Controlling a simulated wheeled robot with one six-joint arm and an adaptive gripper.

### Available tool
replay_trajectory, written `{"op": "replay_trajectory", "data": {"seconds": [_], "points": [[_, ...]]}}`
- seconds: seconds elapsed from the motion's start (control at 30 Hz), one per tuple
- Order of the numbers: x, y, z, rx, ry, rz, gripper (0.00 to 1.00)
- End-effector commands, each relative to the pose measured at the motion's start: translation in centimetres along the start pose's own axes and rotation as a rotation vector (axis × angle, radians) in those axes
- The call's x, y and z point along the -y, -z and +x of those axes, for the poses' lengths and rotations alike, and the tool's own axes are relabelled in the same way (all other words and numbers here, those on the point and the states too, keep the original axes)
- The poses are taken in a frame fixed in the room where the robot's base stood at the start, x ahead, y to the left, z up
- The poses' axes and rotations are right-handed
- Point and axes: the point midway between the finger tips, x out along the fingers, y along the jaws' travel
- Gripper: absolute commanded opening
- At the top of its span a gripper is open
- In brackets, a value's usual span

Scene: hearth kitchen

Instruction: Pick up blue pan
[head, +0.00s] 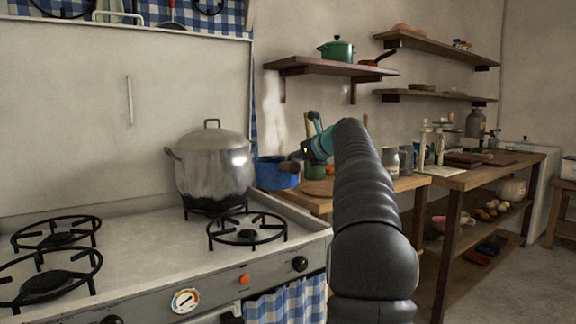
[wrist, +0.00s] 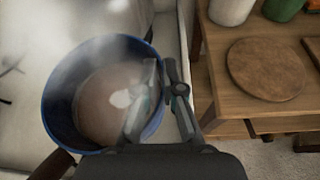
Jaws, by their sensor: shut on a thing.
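The blue pan (head: 275,174) is between the stove's right edge and the wooden counter in the head view. In the wrist view the blue pan (wrist: 58,103) fills the left side, seen from above, with a brownish inside and a dark brown handle at lower left. My gripper (wrist: 163,72) is shut on the pan's right wall, one finger inside the rim and one outside. In the head view my gripper (head: 296,166) is at the pan's right side, partly hidden by my arm. I cannot tell whether the pan's underside touches anything.
A large lidded metal pot (head: 214,165) stands on a stove burner just left of the pan. A round wooden board (wrist: 267,68) lies on the wooden counter (wrist: 222,97) to the right. Jars stand behind it. A shelf (head: 330,67) with a green pot (head: 336,50) hangs above.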

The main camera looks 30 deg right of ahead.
Motion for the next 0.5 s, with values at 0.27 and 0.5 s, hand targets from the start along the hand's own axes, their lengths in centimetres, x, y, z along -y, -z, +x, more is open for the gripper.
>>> {"op": "replay_trajectory", "data": {"seconds": [0.27,0.5], "points": [[1.1,-0.9,-0.5,0.003,0.000,0.000,0.00],[1.5,-1.1,-0.6,0.002,0.000,0.000,0.00]]}}
